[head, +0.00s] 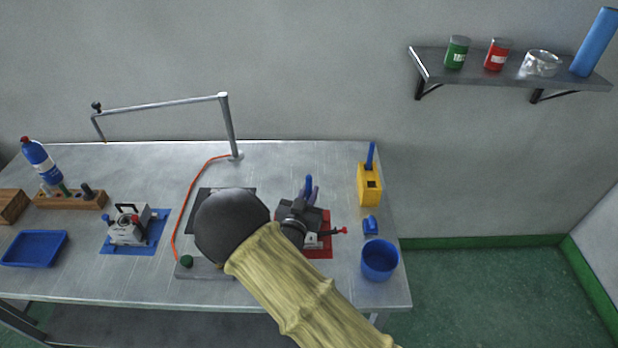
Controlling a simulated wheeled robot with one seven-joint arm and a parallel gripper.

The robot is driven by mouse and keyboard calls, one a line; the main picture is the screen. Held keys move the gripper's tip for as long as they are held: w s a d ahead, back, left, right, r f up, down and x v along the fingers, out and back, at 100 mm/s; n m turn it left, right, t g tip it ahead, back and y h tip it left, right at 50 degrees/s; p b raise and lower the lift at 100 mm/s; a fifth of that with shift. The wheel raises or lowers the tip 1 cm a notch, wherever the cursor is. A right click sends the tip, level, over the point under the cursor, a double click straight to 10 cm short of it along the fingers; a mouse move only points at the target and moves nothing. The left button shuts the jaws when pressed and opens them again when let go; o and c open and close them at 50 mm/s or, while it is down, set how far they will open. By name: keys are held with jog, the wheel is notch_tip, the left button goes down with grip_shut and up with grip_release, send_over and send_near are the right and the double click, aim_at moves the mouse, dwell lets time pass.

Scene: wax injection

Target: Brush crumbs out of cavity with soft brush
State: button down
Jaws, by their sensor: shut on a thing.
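My gripper (304,215) is over the red mat (322,253) at the right of the bench, with my arm in front of it. A blue handle (308,184) sticks up behind the gripper; it looks like the brush, and the gripper is shut on it. The bristles are hidden. Under and beside the gripper, a pale metal mould part (311,241) shows on the red mat, with a red-tipped lever (340,231) at its right. Its cavity and any crumbs are hidden. A metal block with a handle (130,224) sits on a blue mat (151,238) at the left.
A yellow holder (367,187) with a blue stick, a small blue object (370,226) and a blue cup (379,262) stand at the right edge. A metal frame (229,125), orange hose (181,207), blue tray (35,249) and wooden rack (72,200) stand left.

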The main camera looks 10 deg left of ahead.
aim_at(309, 184)
jog(key=shift+d+r+p, duration=0.1)
jog(key=shift+r+p, duration=0.95)
jog(key=shift+r, duration=1.3)
